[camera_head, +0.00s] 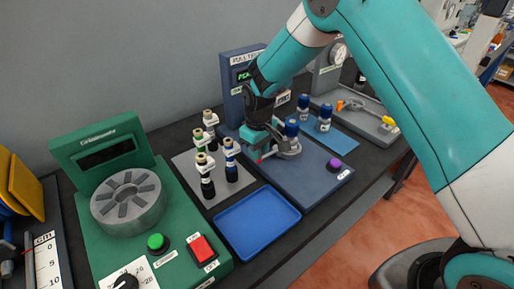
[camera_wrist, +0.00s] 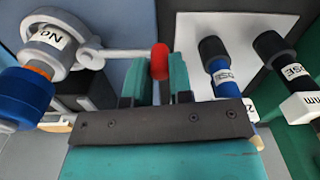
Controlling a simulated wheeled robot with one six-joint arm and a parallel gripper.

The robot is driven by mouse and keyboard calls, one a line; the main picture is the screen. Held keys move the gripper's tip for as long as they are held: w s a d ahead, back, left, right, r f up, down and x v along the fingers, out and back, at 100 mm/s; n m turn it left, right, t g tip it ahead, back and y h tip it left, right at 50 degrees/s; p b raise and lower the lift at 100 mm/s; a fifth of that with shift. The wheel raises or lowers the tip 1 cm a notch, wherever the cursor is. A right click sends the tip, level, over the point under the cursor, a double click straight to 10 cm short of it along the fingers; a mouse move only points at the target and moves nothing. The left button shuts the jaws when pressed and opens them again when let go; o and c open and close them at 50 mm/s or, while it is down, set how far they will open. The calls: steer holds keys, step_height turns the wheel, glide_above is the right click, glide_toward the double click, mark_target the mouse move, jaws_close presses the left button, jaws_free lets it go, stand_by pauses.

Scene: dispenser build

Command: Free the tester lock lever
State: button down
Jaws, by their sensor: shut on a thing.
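The blue pull tester (camera_head: 312,178) stands mid-bench with its upright screen panel (camera_head: 240,75) behind. On it a grey round clamp (camera_head: 288,148) surrounds a blue-capped part (camera_head: 291,128). In the wrist view the clamp (camera_wrist: 62,35) is at the left, around the part with an orange band and a label (camera_wrist: 25,95). The lock lever (camera_wrist: 125,53) is a thin grey rod running right from the clamp to a red tip (camera_wrist: 160,62). My gripper (camera_wrist: 157,84) is shut on the red tip, one finger each side. In the head view my gripper (camera_head: 262,150) partly hides the lever.
A grey plate (camera_head: 190,165) with several capped bottles stands close left of my gripper. A blue tray (camera_head: 257,222) is in front. A purple button (camera_head: 333,164) is on the tester's right. A light blue mat (camera_head: 330,140) with blue-capped bottles (camera_head: 325,112) lies behind right.

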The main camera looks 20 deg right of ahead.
steer(key=shift+s+d+n, duration=0.1)
steer(key=shift+s+n, duration=0.05)
steer(key=shift+n, duration=0.15)
steer(key=c, duration=1.3)
jaws_free()
steer(key=shift+r, duration=0.1)
step_height(320, 180, up, 17)
steer(key=b, duration=0.2)
steer(key=shift+r+b, duration=0.15)
steer(key=shift+b, duration=0.2)
